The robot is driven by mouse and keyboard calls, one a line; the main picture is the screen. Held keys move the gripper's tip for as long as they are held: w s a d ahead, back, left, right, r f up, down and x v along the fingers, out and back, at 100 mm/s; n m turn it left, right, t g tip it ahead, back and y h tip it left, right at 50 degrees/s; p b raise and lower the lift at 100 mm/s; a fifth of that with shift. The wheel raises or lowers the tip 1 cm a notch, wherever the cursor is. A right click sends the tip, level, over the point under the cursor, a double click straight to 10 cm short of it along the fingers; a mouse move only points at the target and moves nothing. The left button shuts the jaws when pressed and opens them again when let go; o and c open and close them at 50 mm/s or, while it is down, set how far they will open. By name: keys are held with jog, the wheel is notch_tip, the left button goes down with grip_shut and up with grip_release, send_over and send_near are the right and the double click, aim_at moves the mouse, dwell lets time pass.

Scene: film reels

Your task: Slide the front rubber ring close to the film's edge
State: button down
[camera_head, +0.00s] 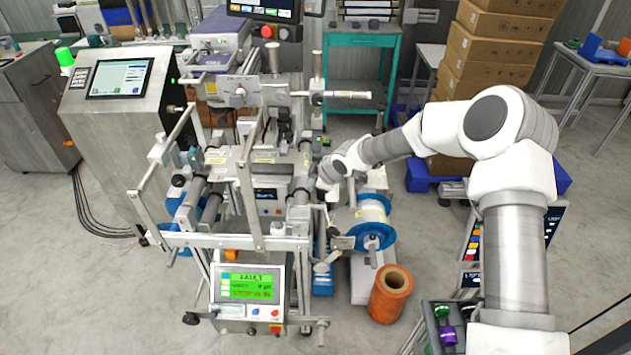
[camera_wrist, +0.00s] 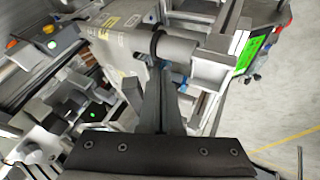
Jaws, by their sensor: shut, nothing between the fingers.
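A black rubber ring (camera_wrist: 156,43) sits around a grey cylindrical roller (camera_wrist: 176,50) in the wrist view. My gripper (camera_wrist: 160,72) is shut and empty, its dark fingers together and pointing up at the roller. The fingertips are just below the ring; I cannot tell whether they touch it. In the head view my gripper (camera_head: 324,178) is at the right side of the machine, and the ring is too small to make out there. A reel of pale film (camera_head: 371,212) with blue flanges stands below and right of my gripper. The film's edge near the ring is not clear.
The machine's metal frame (camera_head: 250,240) and bars surround the work area closely. A green-lit display (camera_head: 247,285) is at its front. An orange roll (camera_head: 391,293) stands on the floor to the right. Open floor (camera_head: 100,290) lies at the left.

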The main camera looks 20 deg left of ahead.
jog(key=shift+x, duration=3.15)
